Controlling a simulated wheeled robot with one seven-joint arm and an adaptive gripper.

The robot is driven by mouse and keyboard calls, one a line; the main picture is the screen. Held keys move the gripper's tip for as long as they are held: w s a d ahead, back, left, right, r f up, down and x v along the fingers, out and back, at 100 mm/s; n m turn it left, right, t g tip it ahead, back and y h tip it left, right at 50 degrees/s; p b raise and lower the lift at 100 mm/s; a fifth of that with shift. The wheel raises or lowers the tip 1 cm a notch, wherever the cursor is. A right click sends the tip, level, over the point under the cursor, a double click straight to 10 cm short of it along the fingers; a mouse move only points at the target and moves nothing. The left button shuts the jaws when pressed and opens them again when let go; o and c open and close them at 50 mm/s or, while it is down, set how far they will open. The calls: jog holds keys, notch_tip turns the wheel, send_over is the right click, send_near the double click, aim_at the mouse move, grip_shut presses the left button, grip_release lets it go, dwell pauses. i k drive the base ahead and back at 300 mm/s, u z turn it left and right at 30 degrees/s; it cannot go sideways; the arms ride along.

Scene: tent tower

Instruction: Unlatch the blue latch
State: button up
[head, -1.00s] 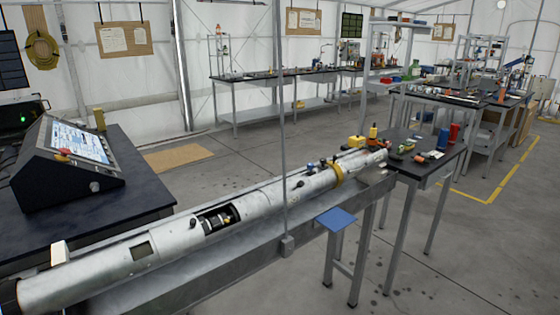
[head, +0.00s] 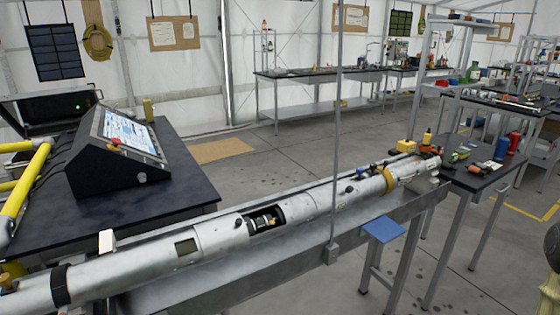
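A long silver tube (head: 215,243) lies along a grey metal trough, running from the lower left to the right of the head view. A small blue part (head: 362,173) sits on top of the tube, just left of a yellow ring (head: 389,179). It may be the blue latch, but it is too small to tell its shape or whether it is latched. An open window in the tube (head: 265,219) shows dark inner parts. My gripper is not in view.
A thin upright pole (head: 336,130) stands in front of the tube. A blue square-topped stand (head: 383,229) is beside the trough. A black-topped table with a console (head: 115,150) and yellow pipes (head: 28,190) is at left. A small table (head: 480,178) holds bottles at right.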

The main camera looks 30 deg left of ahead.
aim_at(359, 170)
jog(key=u, duration=0.7)
jog(key=i, duration=0.4)
